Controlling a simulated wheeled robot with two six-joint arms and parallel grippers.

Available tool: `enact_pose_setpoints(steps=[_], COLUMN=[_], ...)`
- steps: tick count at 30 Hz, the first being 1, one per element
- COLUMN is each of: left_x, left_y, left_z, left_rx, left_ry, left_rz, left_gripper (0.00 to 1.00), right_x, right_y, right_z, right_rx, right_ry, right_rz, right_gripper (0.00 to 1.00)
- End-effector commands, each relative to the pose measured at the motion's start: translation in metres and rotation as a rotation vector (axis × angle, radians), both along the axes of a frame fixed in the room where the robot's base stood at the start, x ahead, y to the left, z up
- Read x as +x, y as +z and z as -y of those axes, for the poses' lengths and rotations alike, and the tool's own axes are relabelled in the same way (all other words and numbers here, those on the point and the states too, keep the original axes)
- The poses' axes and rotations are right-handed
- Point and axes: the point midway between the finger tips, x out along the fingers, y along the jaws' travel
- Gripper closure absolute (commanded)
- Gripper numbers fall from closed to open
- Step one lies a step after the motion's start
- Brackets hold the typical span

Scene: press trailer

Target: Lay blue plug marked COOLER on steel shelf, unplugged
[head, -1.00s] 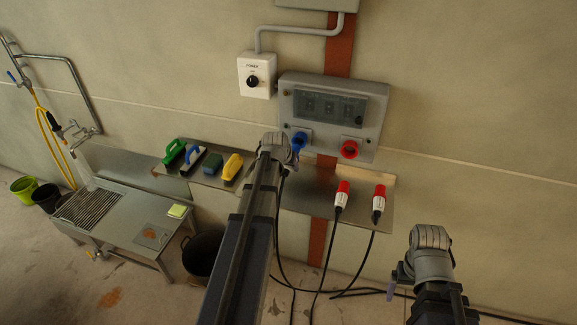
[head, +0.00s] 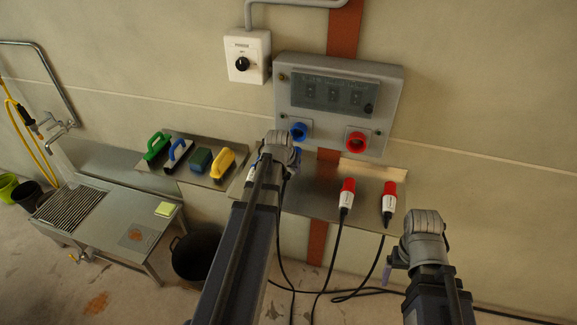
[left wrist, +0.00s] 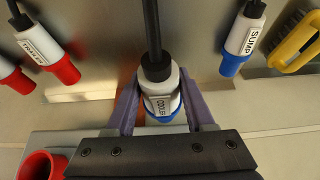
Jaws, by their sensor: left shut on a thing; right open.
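My left gripper (head: 285,150) is shut on the blue plug marked COOLER (left wrist: 160,92), its white body between the purple fingers and its black cable running up the wrist view. The label reads in part. In the head view the gripper mostly hides the plug; a bit of blue shows beside it. The blue socket (head: 298,131) above has an open face, and the plug looks apart from it. The steel shelf (head: 322,183) lies below the panel; it fills the upper wrist view (left wrist: 195,25). My right gripper (head: 390,268) is open and empty at lower right.
Two red plugs (head: 347,195) (head: 389,203) lie on the shelf's right part. A blue plug marked SUMP (left wrist: 243,38) lies on its other side. The red socket (head: 356,141) is beside the blue one. Brushes (head: 221,165) stand left. Bare shelf shows between the plugs.

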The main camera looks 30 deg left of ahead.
Motion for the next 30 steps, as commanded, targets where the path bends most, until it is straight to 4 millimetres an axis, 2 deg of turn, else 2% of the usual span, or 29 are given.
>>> enact_pose_setpoints(steps=[11,30], left_x=[0.0,0.0], left_y=[-0.015,-0.075], left_z=[0.0,0.0], left_rx=[0.0,-0.001], left_ry=[0.0,0.0], left_rz=[0.001,0.001], left_gripper=[1.0,1.0], right_x=[0.0,0.0], right_y=[-0.015,-0.075], right_z=[0.0,0.0], right_rx=[0.0,0.0], right_ry=[-0.001,-0.001], right_rz=[0.0,0.0], right_gripper=[0.11,0.11])
